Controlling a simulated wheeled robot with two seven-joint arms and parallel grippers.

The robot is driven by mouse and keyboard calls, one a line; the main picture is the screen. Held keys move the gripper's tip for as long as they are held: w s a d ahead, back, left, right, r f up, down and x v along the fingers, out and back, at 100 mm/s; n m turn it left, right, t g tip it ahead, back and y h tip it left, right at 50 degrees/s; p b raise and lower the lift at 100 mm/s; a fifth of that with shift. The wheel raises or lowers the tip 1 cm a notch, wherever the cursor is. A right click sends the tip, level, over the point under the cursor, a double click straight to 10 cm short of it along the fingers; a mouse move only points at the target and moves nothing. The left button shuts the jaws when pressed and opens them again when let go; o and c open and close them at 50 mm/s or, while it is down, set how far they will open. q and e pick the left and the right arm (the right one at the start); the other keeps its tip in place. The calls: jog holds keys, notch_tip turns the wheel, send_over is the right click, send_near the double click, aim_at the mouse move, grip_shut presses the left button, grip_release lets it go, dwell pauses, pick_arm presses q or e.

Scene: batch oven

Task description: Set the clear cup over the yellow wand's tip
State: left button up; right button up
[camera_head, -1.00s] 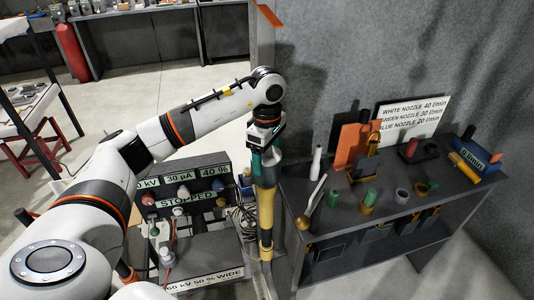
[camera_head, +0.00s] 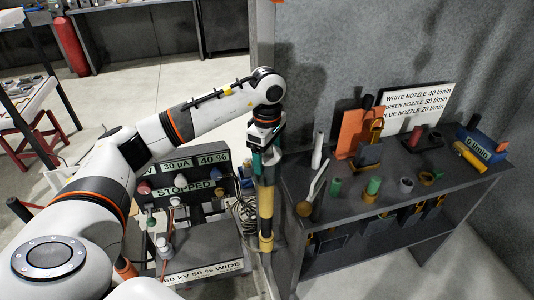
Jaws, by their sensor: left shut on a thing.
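My left gripper (camera_head: 262,158) points down at the top of the yellow wand and is shut. A pale see-through shape, which looks like the clear cup (camera_head: 267,172), is just below its fingers. The yellow wand (camera_head: 266,205) stands upright beside the control cabinet, with a black band lower down. Its upper end looks dull behind the clear shape. I cannot tell how far the cup surrounds the tip, or whether they touch. My right gripper is not in view.
A control cabinet (camera_head: 188,189) marked "STOPPED" stands left of the wand. A dark bench (camera_head: 330,222) with nozzles, small cups and a blue block (camera_head: 480,148) stands close on the right. A grey wall is behind the bench. Open floor lies behind my left arm.

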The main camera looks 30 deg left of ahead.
pick_arm(q)
jog(key=shift+f+b, duration=0.4)
jog(key=shift+f, duration=0.15)
jog(key=o, duration=1)
notch_tip(320, 180, up, 11)
jog(key=shift+r+b, duration=0.1)
jog(key=shift+b, duration=0.6)
jog(key=shift+r, duration=0.45)
